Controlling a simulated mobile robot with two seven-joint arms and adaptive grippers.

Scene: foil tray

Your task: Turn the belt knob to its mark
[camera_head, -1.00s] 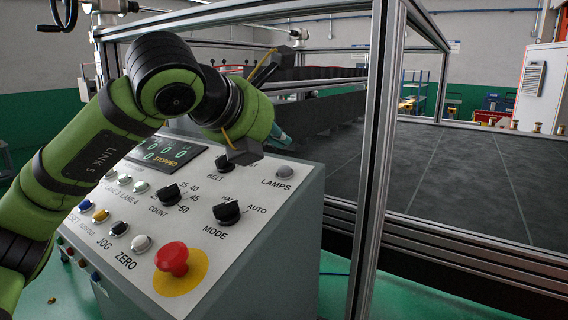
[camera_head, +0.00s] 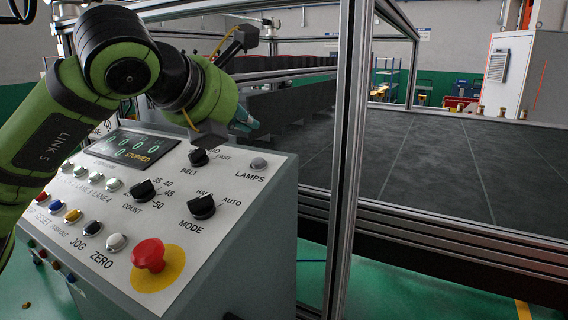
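The belt knob (camera_head: 198,157) is a small black knob on the slanted, pale control panel (camera_head: 228,190), with BELT printed below it and FAST at its upper right. Another label above it is partly covered, and I cannot read where the knob points. My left gripper (camera_head: 223,88) hangs above and behind the knob. Its two dark fingertips are spread wide apart, with nothing seen between them. The lower fingertip is just above the knob in the picture; I cannot tell whether they touch. My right gripper is out of view.
The panel also carries the count knob (camera_head: 143,190), the mode knob (camera_head: 202,207), a red stop button (camera_head: 149,255), a lamps button (camera_head: 258,163) and a display (camera_head: 131,147) reading STOPPED. A metal frame post (camera_head: 345,150) stands right of the panel, before a dark belt (camera_head: 430,160).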

